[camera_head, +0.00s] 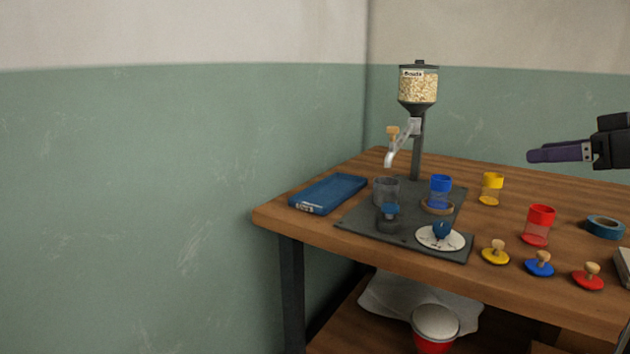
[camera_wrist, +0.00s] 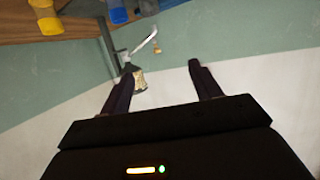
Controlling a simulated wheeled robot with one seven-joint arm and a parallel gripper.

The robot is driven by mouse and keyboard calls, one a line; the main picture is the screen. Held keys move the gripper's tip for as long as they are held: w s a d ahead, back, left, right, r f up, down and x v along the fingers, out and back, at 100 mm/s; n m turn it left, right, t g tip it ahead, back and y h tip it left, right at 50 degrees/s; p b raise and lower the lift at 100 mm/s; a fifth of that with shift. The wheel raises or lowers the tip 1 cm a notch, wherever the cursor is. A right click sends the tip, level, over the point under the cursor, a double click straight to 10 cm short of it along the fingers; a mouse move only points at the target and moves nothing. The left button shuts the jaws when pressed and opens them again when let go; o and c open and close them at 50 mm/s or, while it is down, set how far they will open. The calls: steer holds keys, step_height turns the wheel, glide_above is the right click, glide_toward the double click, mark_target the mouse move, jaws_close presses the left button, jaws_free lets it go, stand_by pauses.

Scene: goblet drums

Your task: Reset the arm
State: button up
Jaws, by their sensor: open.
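My gripper (camera_head: 532,155) is at the right edge of the head view, raised above the right part of the wooden table (camera_head: 520,173). It also shows in the wrist view (camera_wrist: 156,75), where its two dark fingers are spread with nothing between them. It touches none of the things on the table. Most of my arm is outside the head view.
A bead dispenser (camera_head: 418,85) stands on a dark mat (camera_head: 352,219) holding a blue drum (camera_head: 440,190). Yellow (camera_head: 491,188) and red (camera_head: 537,225) drums, several knobbed lids, blue tape (camera_head: 605,227) and a blue case (camera_head: 328,192) stand around it. Walls rise behind.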

steer(key=s+a+f+m+g+h+b, duration=0.1)
steer(key=s+a+f+m+g+h, duration=0.15)
steer(key=a+f, duration=0.65)
steer(key=s+a+f+m+g+h+b, duration=0.1)
steer(key=s+a+f+m+g, duration=0.2)
steer(key=a+f, duration=0.6)
steer(key=s+a+f+m+h, duration=0.1)
steer(key=s+a+f+h, duration=0.1)
steer(key=s+f, duration=0.3)
steer(key=s+a+f+m+h+b, duration=0.1)
steer(key=s+a+f+h, duration=0.1)
steer(key=s+f, duration=0.4)
step_height(320, 180, down, 5)
steer(key=shift+s+a+f+h, duration=0.15)
steer(key=shift+s+f+h, duration=0.1)
steer(key=shift+h, duration=0.4)
steer(key=shift+r, duration=0.1)
